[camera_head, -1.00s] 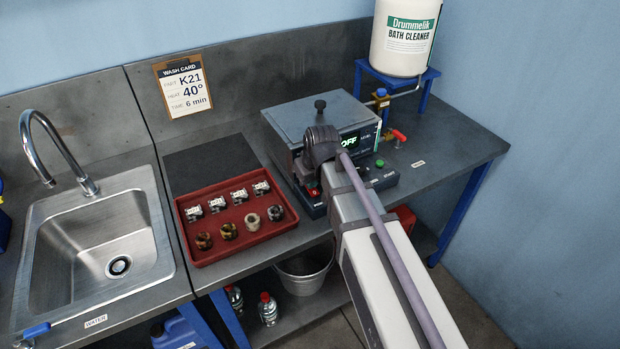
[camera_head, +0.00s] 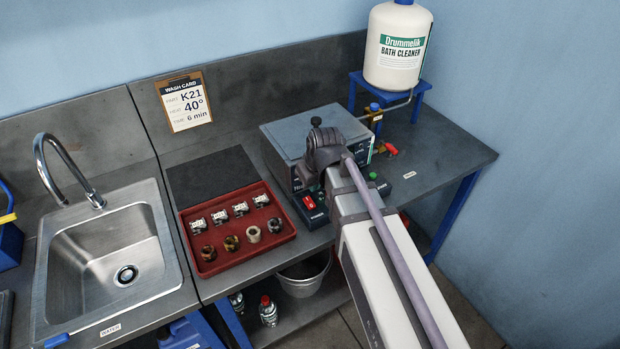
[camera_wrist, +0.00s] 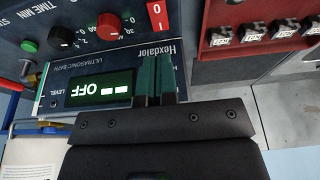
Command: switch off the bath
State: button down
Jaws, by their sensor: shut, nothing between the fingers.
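The ultrasonic bath (camera_head: 305,128) is a grey-lidded box with a dark blue front panel, at the back of the bench in the head view. Its display (camera_wrist: 98,88) reads OFF beside short bars, upside down in the wrist view. The red power switch (camera_wrist: 156,15), marked 0 and I, is at the top of the wrist view; it also shows in the head view (camera_head: 309,202). My gripper (camera_wrist: 156,62) is shut and empty, just in front of the panel between display and switch. Its fingertips are hidden in the head view. I cannot tell whether they touch the panel.
A red tray (camera_head: 240,262) with several small parts stands left of the bath. The sink (camera_head: 105,255) is farther left. A cleaner drum (camera_head: 397,50) on a blue stand is behind right. A red knob (camera_wrist: 112,25) and black knob (camera_wrist: 61,37) are near my fingers.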

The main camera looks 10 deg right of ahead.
jog(key=p+v, duration=0.3)
jog(key=v, duration=0.3)
jog(key=shift+s+p, duration=0.4)
jog(key=shift+d+f, duration=0.1)
jog(key=shift+d, duration=0.05)
